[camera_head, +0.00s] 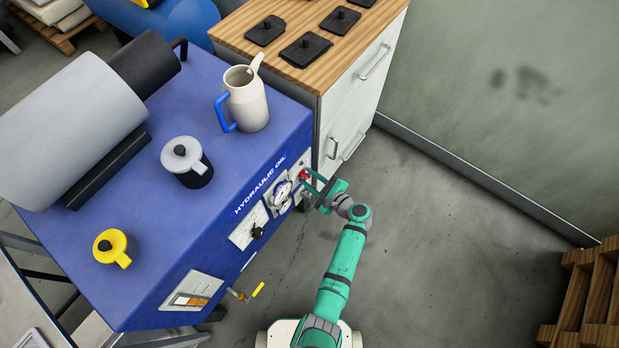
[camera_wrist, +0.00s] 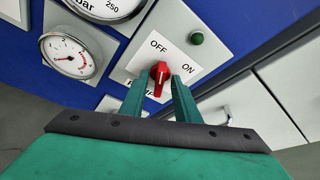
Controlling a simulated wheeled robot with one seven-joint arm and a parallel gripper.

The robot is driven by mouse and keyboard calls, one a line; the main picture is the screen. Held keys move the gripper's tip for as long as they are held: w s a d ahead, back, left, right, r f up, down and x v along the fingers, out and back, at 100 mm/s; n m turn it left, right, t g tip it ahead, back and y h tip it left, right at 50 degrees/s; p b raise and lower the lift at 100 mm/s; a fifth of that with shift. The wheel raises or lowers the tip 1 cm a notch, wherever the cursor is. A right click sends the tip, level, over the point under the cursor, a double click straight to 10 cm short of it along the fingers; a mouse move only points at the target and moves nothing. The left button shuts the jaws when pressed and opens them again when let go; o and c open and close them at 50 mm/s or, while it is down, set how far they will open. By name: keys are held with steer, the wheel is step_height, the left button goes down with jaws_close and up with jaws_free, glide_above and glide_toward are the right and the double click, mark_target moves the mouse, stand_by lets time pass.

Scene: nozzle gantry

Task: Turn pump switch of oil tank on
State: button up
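The oil tank (camera_head: 160,225) is the blue cabinet labelled HYDRAULIC OIL. Its pump switch is a red knob (camera_wrist: 160,79) on a pale plate marked OFF and ON. It also shows in the head view (camera_head: 304,175). In the wrist view the knob's handle stands nearly upright, its upper end towards OFF. My gripper (camera_wrist: 159,76) is at the switch, one green finger on each side of the knob, with a narrow gap showing on both sides. In the head view my gripper (camera_head: 313,182) is at the tank's front panel.
A green indicator (camera_wrist: 197,38) sits above ON. Gauges (camera_wrist: 70,55) are to the left. A wooden-topped cabinet (camera_head: 345,95) stands close beyond the switch. A yellow-handled valve (camera_head: 257,290) sticks out low on the tank. Open floor (camera_head: 450,260) lies to the right.

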steer(key=shift+a, duration=0.1)
steer(key=c, duration=0.7)
steer(key=shift+o, duration=0.2)
steer(key=shift+g, duration=0.3)
steer(key=m+g, duration=0.1)
steer(key=m, duration=0.1)
steer(key=m+g+y, duration=0.1)
steer(key=m, duration=0.1)
steer(key=shift+w+r+y, duration=0.1)
steer(key=shift+w+y, duration=0.05)
steer(key=shift+y, duration=0.15)
steer(key=m+g, duration=0.1)
steer(key=m, duration=0.1)
steer(key=m+g+y, duration=0.1)
steer(key=shift+w+d+m+y, duration=0.1)
steer(key=shift+d+m+y, duration=0.1)
steer(key=shift+m+y, duration=0.15)
steer(key=shift+m, duration=0.25)
steer(key=o, duration=0.7)
steer(key=shift+c, duration=0.2)
